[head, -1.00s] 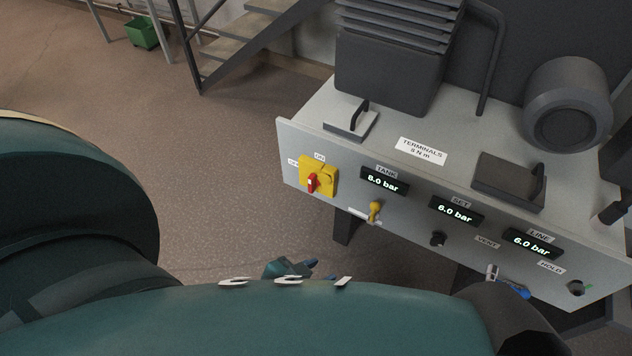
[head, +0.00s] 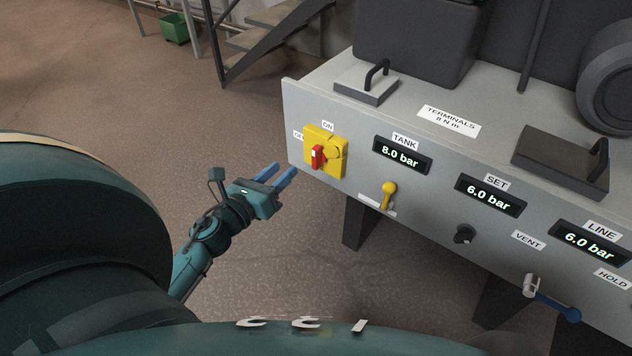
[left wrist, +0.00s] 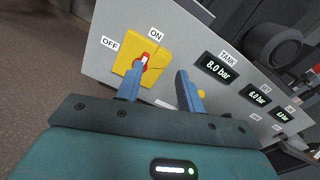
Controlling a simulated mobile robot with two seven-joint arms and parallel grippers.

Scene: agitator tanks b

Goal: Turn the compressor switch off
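The compressor switch is a red rotary handle (head: 318,157) on a yellow plate (head: 337,166), at the left end of the grey panel, with ON and OFF labels above and to its left. In the left wrist view the red handle (left wrist: 145,62) sits on its yellow plate (left wrist: 155,43) just beyond the left fingertip, and its white-marked end points toward the ON label. My left gripper (head: 286,172) is open and empty, its blue fingers left of the switch and apart from it in the head view. My right gripper is not in view.
The grey panel (head: 358,193) also carries a yellow lever (head: 388,194), a black knob (head: 464,235), a blue-handled valve (head: 556,304) and several displays. Bare floor lies left of the panel. A green bin (head: 174,28) and stairs (head: 262,38) stand behind.

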